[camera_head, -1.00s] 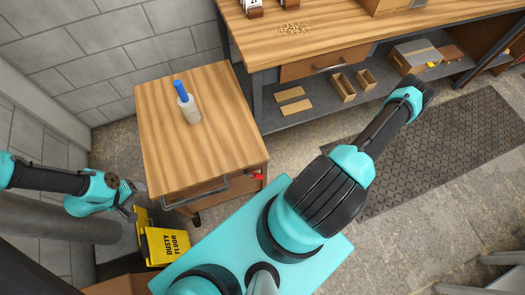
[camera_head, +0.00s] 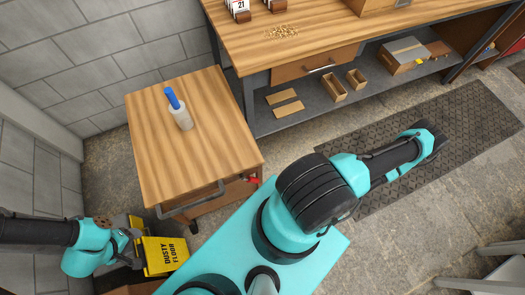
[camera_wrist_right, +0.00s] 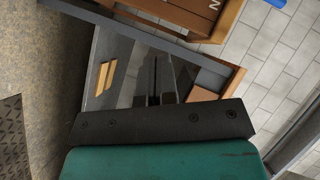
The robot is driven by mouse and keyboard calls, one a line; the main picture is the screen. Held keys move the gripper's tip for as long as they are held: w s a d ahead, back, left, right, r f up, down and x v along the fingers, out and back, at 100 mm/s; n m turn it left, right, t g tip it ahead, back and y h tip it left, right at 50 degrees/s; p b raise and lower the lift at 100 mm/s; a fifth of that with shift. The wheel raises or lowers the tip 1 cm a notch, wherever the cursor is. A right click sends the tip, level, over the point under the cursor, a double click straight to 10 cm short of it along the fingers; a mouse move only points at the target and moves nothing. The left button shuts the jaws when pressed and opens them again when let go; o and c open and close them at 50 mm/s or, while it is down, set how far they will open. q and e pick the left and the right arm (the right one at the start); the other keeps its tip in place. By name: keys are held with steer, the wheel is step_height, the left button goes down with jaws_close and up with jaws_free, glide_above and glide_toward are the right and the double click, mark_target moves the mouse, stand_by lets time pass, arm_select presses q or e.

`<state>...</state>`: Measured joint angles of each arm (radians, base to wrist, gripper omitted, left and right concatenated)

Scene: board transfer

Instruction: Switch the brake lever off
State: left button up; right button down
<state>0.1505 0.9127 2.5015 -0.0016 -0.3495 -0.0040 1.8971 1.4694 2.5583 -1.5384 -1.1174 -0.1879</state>
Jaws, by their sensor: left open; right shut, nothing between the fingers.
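The red brake lever (camera_head: 253,181) shows small at the lower right side of the wooden-topped cart (camera_head: 190,165), partly hidden under the top's edge. I cannot make out its exact setting. My left gripper (camera_head: 134,246) is open at the lower left, next to the yellow sign and away from the lever. My right arm reaches out to the right over the floor mat, away from the cart. The right gripper's dark fingers (camera_wrist_right: 154,82) show shut and empty in the right wrist view, with the workbench shelf behind them.
A yellow "DUSTY FLOOR" sign (camera_head: 165,256) is beside the left gripper. The workbench (camera_head: 235,70) stands behind.

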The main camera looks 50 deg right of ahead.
steer(key=shift+w, duration=0.1)
glide_toward(253, 180)
steer(key=shift+w+d+f, duration=1.4)
steer(key=shift+w+d, duration=0.85)
steer(key=shift+w, duration=0.05)
steer(key=shift+w+a+f, duration=0.5)
steer(key=shift+a, duration=0.2)
steer(key=shift+w+a+f, duration=0.5)
steer(key=shift+a, duration=0.2)
steer(key=shift+f, duration=0.1)
